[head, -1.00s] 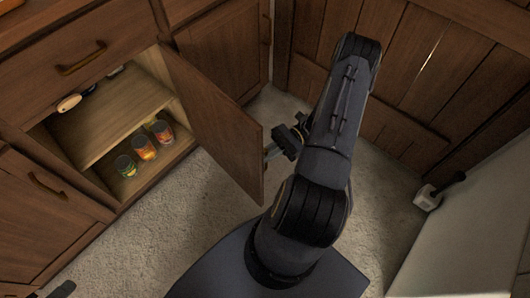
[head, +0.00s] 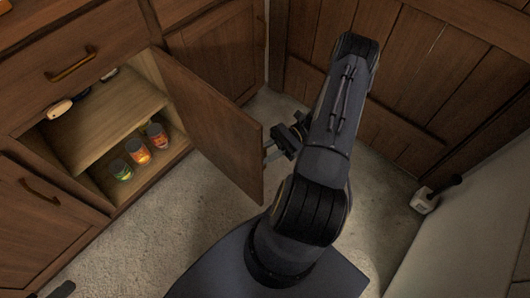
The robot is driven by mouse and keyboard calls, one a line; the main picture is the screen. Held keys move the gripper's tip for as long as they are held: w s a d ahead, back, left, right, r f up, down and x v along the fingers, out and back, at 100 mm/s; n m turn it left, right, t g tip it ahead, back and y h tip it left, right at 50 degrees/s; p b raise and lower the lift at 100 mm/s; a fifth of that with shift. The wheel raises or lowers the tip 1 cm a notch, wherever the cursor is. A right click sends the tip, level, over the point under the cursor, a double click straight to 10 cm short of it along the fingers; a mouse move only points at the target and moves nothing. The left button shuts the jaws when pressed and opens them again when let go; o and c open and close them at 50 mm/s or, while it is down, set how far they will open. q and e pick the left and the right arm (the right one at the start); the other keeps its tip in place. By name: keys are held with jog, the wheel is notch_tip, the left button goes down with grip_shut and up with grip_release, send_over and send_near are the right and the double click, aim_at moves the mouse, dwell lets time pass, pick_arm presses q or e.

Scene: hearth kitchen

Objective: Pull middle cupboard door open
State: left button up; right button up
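The middle cupboard door (head: 212,125) stands swung wide open, hinged at the right side of its opening. Its outer face is turned away from me, toward my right arm. The open cupboard shows a wooden shelf (head: 105,118) inside. My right gripper (head: 272,150) is at the outer side of the door near its free edge. Its fingers reach toward the door's handle side, but the door's edge hides the tips and the handle, so I cannot tell whether it grips. Of my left gripper only a dark piece at the lower left edge shows.
Several jars (head: 138,151) stand on the cupboard's floor, and small items (head: 60,108) lie on the shelf. A drawer (head: 75,62) above and a left door (head: 40,200) are shut. A wooden panelled wall (head: 420,75) and a small white object (head: 425,200) are at the right.

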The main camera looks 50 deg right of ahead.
jog(key=s+d+p, duration=0.1)
jog(key=d, duration=0.6)
jog(key=shift+s+d, duration=0.25)
jog(key=shift+d, duration=0.1)
